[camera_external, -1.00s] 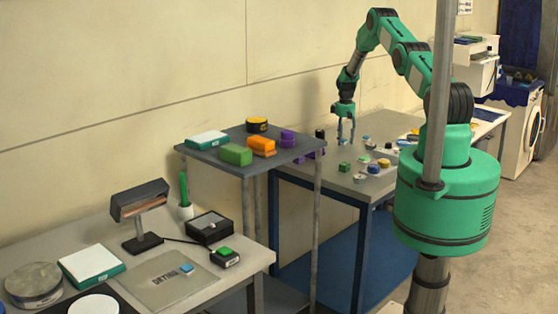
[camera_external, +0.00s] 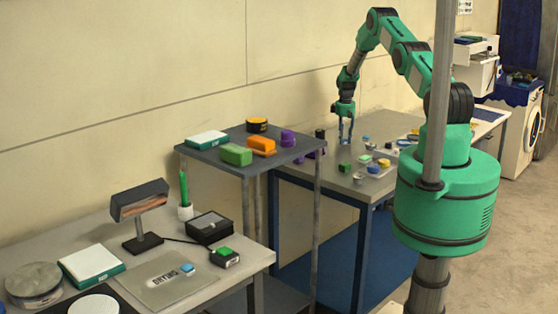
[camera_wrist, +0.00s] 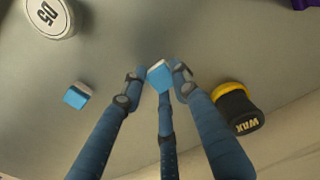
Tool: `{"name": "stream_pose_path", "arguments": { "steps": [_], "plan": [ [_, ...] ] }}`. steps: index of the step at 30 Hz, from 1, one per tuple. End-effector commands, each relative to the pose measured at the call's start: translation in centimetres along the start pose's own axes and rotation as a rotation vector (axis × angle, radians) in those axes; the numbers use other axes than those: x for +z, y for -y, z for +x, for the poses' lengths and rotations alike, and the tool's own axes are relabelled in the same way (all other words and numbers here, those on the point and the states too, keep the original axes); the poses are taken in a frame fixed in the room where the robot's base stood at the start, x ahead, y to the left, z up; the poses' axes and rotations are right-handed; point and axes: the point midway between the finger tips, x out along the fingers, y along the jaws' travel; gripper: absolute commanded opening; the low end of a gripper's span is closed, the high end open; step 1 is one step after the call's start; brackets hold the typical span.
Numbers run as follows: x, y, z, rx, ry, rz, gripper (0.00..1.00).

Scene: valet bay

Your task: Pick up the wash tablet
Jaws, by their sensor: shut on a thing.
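In the wrist view, a small blue-and-white block (camera_wrist: 158,76), which looks like a wash tablet, sits between the fingertips of my gripper (camera_wrist: 160,79). The fingers are shut on it, and its blue and white faces show. A second blue-and-white block (camera_wrist: 77,95) of similar look lies on the grey surface to the left, apart from the fingers. In the external view my gripper (camera_external: 345,138) points down over the far grey table; the held block is too small to make out there. Another blue block (camera_external: 187,268) lies on the drying mat on the near table.
In the wrist view, a black tin with a yellow lid marked WAX (camera_wrist: 238,108) stands close to the right finger. A pale round tin (camera_wrist: 50,17) is at upper left. A raised grey shelf (camera_external: 205,155) with several blocks stands left of the far table (camera_external: 385,190).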

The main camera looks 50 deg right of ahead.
Motion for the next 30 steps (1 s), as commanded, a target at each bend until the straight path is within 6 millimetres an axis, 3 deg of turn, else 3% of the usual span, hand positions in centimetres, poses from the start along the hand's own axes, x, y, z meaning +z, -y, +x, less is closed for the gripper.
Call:
{"name": "stream_pose_path", "arguments": {
  "steps": [13,30],
  "plan": [
    [0.1,0.1,-3.4,0.0,0.0,0.0,0.11],
    [7.0,5.2,-4.1,0.0,0.0,0.0,0.11]
  ]
}}
